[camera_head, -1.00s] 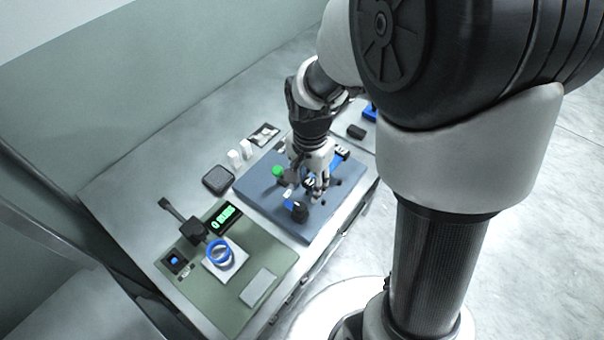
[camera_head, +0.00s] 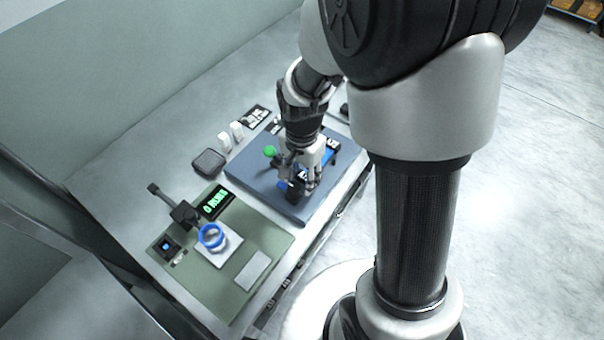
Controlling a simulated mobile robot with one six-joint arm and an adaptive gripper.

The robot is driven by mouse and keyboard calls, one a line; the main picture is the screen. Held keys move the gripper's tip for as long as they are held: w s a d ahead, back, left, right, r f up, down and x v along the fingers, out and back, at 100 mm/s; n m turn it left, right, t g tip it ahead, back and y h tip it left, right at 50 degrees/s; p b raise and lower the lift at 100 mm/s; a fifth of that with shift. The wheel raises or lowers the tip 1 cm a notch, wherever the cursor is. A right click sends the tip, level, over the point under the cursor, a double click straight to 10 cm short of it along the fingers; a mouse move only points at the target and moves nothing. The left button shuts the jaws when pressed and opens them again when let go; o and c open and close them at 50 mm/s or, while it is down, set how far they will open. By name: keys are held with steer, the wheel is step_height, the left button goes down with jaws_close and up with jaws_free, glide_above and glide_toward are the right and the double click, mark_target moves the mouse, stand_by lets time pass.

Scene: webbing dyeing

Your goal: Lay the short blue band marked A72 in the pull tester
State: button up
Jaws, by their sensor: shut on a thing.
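The slate-blue board (camera_head: 250,182) with a green knob (camera_head: 270,151) and dark fittings looks like the pull tester. My gripper (camera_head: 302,187) is low over its front middle, fingers pointing down. Blue webbing, apparently the short blue band (camera_head: 283,186), shows left of my fingers, and the gripper appears shut on it. More blue (camera_head: 330,158) shows behind and right of the fingers; I cannot tell whether it is the same piece. The fingers hide the grasp and a dark fitting. The A72 mark cannot be read, nor whether the band touches the tester.
A green mat (camera_head: 236,301) at the front left bears a blue ring (camera_head: 203,243) on a white plate, a green-lit display (camera_head: 215,203) and a pale block (camera_head: 253,270). A dark box (camera_head: 208,161) and white blocks (camera_head: 224,142) stand left of the board.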

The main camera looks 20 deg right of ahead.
steer(key=shift+f, duration=0.3)
steer(key=o, duration=1.1)
steer(key=shift+r, duration=0.1)
step_height(320, 180, up, 13)
steer(key=p, duration=0.5)
steer(key=shift+s+r+n+t, duration=0.75)
steer(key=shift+s+r+n, duration=1.2)
steer(key=shift+s, duration=0.55)
steer(key=shift+s+r+n+t, duration=0.8)
steer(key=shift+s+r+n, duration=0.85)
steer(key=shift+s+r, duration=0.7)
steer(key=shift+s+r+n+t, duration=0.75)
steer(key=shift+s+r+n, duration=1.15)
steer(key=shift+s, duration=0.75)
steer(key=shift+r, duration=0.1)
